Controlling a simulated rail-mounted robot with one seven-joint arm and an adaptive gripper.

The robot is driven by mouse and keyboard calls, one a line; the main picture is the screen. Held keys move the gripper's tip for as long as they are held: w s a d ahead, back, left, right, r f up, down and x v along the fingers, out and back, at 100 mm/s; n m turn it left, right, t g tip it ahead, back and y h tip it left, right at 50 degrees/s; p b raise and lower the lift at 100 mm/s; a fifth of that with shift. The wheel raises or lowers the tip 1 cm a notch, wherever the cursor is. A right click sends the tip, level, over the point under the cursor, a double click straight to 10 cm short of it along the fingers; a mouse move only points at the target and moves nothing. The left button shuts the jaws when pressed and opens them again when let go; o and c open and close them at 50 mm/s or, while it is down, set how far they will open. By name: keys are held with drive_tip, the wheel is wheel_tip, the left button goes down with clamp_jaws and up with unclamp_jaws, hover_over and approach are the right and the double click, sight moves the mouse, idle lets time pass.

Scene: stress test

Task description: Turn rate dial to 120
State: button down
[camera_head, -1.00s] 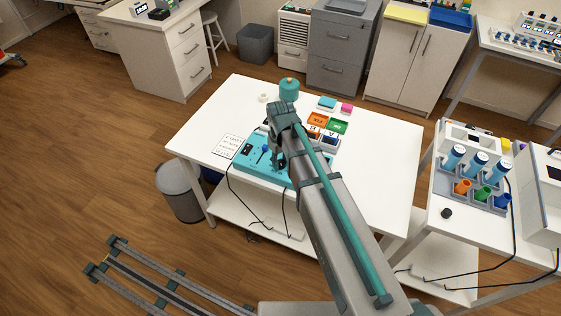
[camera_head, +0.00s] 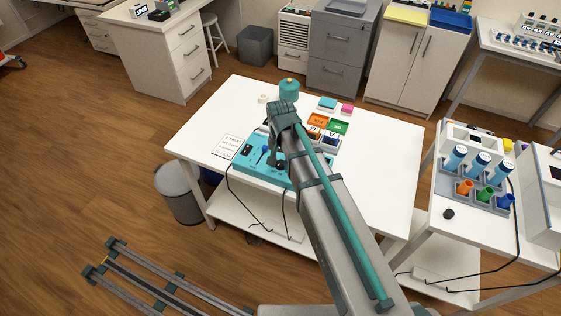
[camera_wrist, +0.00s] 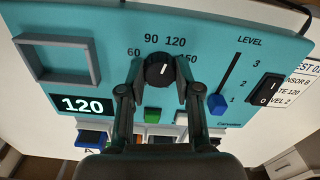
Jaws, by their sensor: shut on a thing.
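The teal device (camera_head: 243,170) sits on the white table, with my arm over its right part. In the wrist view its panel (camera_wrist: 215,45) shows a black rate dial (camera_wrist: 159,70) with marks 60, 90, 120 and 150 around it. The dial's white pointer line points up and slightly right, toward 120. The display (camera_wrist: 81,105) reads 120. My gripper (camera_wrist: 160,88) is shut on the dial, one finger on each side. In the head view the dial is hidden or too small to make out.
A blue level slider (camera_wrist: 217,104) stands near mark 1, right of the dial, with a black rocker switch (camera_wrist: 266,89) beyond it. An empty grey square frame (camera_wrist: 58,60) is at the left. A paper note (camera_head: 225,147) lies beside the device.

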sight(280, 162)
drive_tip(key=shift+m, duration=0.8)
drive_tip(key=c, duration=0.8)
unclamp_jaws()
wheel_tip(280, 162, up, 12)
idle(0.3)
